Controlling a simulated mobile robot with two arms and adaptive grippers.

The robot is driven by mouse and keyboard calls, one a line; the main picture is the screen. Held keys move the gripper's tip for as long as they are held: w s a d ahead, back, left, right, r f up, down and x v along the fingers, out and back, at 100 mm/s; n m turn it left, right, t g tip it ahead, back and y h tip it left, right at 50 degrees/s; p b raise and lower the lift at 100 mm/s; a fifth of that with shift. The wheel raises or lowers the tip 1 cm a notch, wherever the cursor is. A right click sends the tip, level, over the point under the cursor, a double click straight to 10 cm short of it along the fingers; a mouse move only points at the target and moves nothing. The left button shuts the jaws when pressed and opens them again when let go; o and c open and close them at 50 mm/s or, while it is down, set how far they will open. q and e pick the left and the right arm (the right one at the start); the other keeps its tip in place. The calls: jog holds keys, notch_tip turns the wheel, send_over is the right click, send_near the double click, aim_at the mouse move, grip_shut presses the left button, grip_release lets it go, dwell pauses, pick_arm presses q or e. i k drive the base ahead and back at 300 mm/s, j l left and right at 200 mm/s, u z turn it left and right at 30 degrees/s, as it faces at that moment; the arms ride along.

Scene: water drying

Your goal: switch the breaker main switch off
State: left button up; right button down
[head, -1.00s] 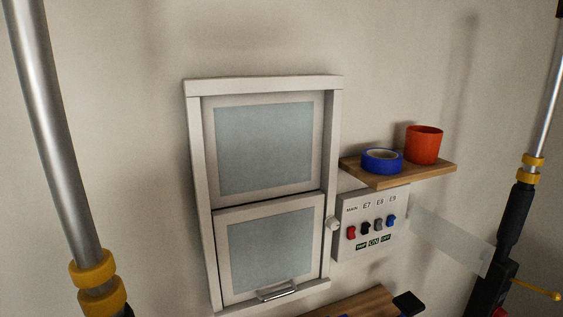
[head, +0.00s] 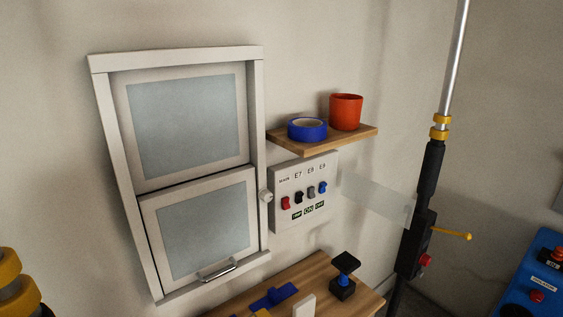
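The breaker panel (head: 305,218) is a pale box on the wall, right of the window and under a small wooden shelf. The main switch (head: 286,203) is the red toggle at the left of its row, under the label MAIN. Black, grey and blue toggles stand to its right. Labels TRIP, ON and OFF are below the row. The toggles are too small for me to tell their positions. Neither of my grippers shows in the head view.
A wooden shelf (head: 358,138) above the panel holds blue tape (head: 307,129) and a red cup (head: 346,112). Below is a wooden table (head: 262,277) with a black stamp-like object (head: 343,277). A black post with a yellow lever (head: 453,235) stands right. A blue control box (head: 533,285) is far right.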

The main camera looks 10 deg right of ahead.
aim_at(285, 201)
jog(key=l+u, duration=0.15)
jog(key=u, duration=0.15)
jog(key=l+u, duration=0.15)
jog(key=u, duration=0.15)
jog(key=l+u, duration=0.3)
jog(key=l, duration=0.75)
jog(key=l+u, duration=0.3)
jog(key=l, duration=1.25)
jog(key=k+l, duration=0.15)
jog(key=l, duration=0.8)
jog(key=k+l, duration=0.15)
jog(key=l, duration=0.35)
jog(key=u, duration=0.05)
